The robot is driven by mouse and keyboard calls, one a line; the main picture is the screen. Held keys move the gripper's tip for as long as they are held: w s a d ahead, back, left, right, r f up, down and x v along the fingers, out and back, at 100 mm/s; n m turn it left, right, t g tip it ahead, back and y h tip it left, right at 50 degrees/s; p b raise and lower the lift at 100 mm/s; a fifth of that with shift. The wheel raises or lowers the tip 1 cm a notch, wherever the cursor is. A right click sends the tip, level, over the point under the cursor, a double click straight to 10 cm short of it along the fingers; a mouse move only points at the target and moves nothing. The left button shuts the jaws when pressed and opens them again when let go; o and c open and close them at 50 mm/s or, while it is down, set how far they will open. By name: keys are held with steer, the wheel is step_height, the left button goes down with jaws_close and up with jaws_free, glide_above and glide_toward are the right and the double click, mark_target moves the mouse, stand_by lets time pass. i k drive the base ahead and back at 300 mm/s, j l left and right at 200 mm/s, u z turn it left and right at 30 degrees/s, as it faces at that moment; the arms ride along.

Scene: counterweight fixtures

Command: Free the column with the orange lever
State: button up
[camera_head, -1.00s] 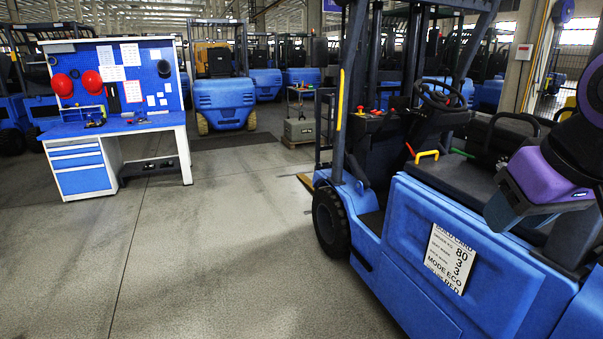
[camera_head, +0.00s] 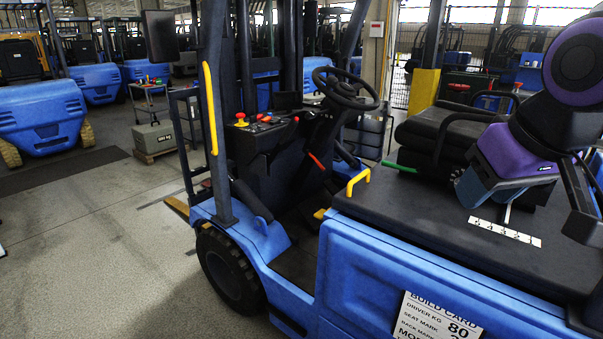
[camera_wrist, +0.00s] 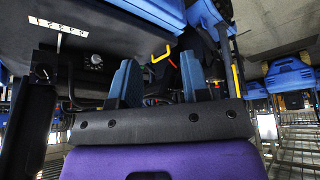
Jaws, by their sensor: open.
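The black steering column (camera_head: 322,128) rises in the cab of the blue forklift, with the steering wheel (camera_head: 346,88) at its top. A short red-orange lever (camera_head: 316,160) sticks out low beside the column. A small red-orange piece shows beyond the fingers in the wrist view, but I cannot tell if it is the lever. My gripper (camera_head: 476,188) is over the black deck beside the seat, to the right of the column and well apart from it. In the wrist view my gripper (camera_wrist: 158,84) has its two blue fingers spread with nothing between them.
A yellow handle (camera_head: 357,181) stands on the deck edge between my gripper and the column. A green lever (camera_head: 399,166) and the black seat (camera_head: 450,128) are close by. A numbered strip (camera_head: 505,232) lies under my gripper. A yellow grab rail (camera_head: 210,108) runs up the front post.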

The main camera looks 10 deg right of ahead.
mark_target(308, 152)
steer(key=i+j+z, duration=0.15)
steer(key=i+j, duration=0.25)
steer(key=j, duration=0.35)
steer(key=i+j, duration=0.15)
steer(key=j, duration=0.25)
steer(key=i+j, duration=0.1)
steer(key=j, duration=0.35)
steer(key=i+j+u, duration=0.1)
steer(key=j, duration=0.35)
steer(key=i+j, duration=0.15)
steer(key=j, duration=0.25)
steer(key=i+j, duration=0.1)
steer(key=j, duration=0.35)
steer(key=i+l, duration=0.85)
